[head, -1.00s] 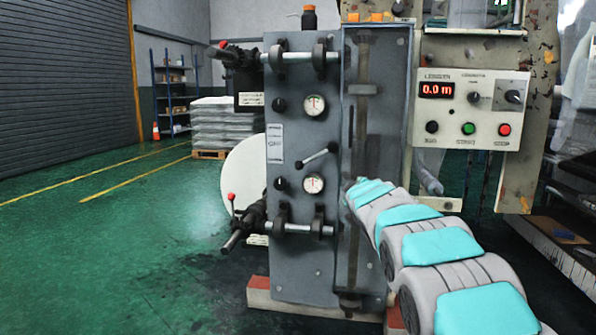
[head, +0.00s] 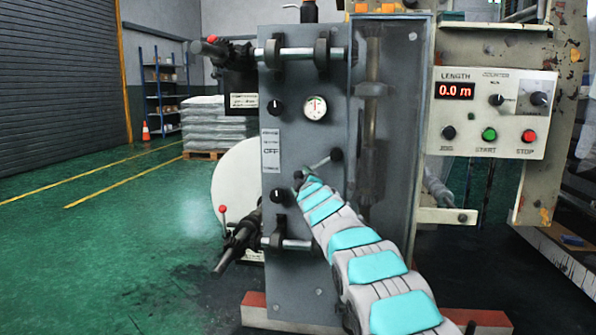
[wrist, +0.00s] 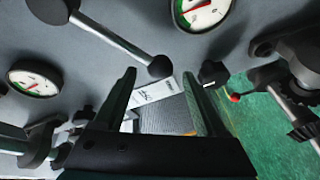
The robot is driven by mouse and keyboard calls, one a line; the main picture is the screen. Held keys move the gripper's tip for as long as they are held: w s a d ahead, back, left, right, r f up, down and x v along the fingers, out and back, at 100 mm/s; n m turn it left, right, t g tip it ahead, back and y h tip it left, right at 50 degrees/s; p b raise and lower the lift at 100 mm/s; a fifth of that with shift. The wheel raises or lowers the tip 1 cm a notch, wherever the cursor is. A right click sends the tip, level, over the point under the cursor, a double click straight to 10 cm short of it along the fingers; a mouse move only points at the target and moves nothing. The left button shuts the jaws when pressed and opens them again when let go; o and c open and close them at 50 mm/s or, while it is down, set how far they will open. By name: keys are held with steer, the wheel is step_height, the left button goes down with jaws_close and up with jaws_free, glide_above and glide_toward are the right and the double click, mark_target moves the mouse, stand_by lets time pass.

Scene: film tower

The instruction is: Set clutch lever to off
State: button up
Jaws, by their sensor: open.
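The clutch lever (head: 322,162) is a thin metal rod with a black knob on the front of the grey machine panel.
Gauges (head: 315,108) and black knobs (head: 275,107) are on the panel. Roller bars with clamps (head: 290,244) stick out above and below. A control box (head: 487,112) with a 0.0 m display is at right. Green floor (head: 110,250) is open at left.

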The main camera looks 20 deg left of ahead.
mark_target(298, 176)
steer(key=shift+p+x, duration=2.15)
steer(key=shift+p, duration=0.45)
steer(key=shift+w+a, duration=0.1)
steer(key=shift+w, duration=0.1)
steer(key=shift+f, duration=0.15)
steer(key=c, duration=1.1)
jaws_close()
